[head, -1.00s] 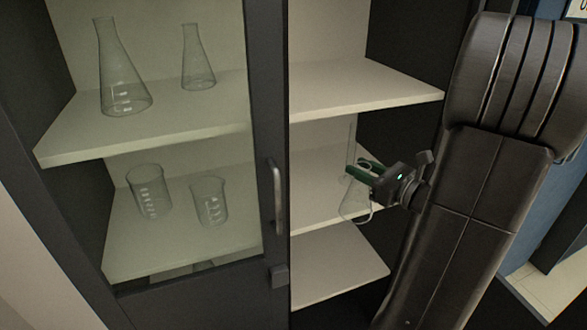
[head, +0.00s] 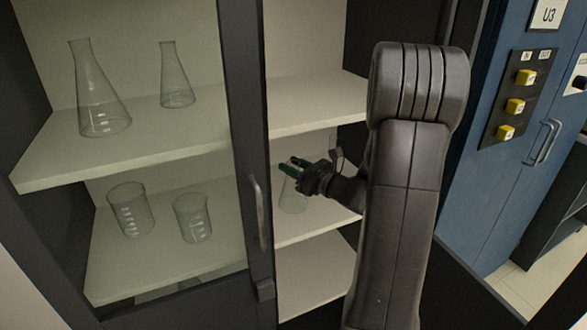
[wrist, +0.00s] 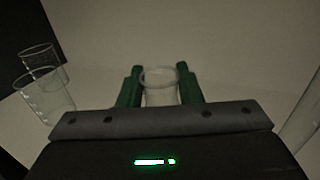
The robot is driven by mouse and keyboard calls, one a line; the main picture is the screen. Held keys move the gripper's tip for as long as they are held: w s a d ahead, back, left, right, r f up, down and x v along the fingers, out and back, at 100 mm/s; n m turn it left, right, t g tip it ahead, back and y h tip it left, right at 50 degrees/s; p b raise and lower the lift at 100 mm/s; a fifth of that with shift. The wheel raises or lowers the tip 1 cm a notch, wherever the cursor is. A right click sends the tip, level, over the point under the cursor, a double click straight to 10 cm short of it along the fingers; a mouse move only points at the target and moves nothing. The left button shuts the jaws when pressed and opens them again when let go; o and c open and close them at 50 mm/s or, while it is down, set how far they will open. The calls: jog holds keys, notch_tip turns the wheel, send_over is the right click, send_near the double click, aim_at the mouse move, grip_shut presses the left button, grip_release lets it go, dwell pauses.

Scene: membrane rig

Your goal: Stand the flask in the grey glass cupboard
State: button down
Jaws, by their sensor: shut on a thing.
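The grey glass cupboard (head: 240,120) has its left half behind a glass door and its right half open. The clear flask (head: 293,197) is inside the open half, just above or on the middle shelf (head: 318,218); I cannot tell whether its base touches. My gripper (head: 290,166) is shut on the flask's neck, with green fingers on either side. In the wrist view the flask's round mouth (wrist: 160,76) shows between the two fingers (wrist: 160,88). The flask looks upright. Its lower part is hidden in the wrist view.
Two conical flasks (head: 100,105) stand on the upper shelf behind the glass, and two beakers (head: 192,219) on the shelf below. The beakers also show left of my gripper in the wrist view (wrist: 43,96). A blue cabinet (head: 520,175) with yellow buttons stands at right.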

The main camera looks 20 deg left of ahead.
jog(key=shift+f, duration=0.5)
jog(key=c, duration=1)
grip_release()
jog(key=b+v, duration=0.1)
jog(key=v, duration=1.1)
jog(key=shift+d+b, duration=0.1)
jog(key=shift+b, duration=0.2)
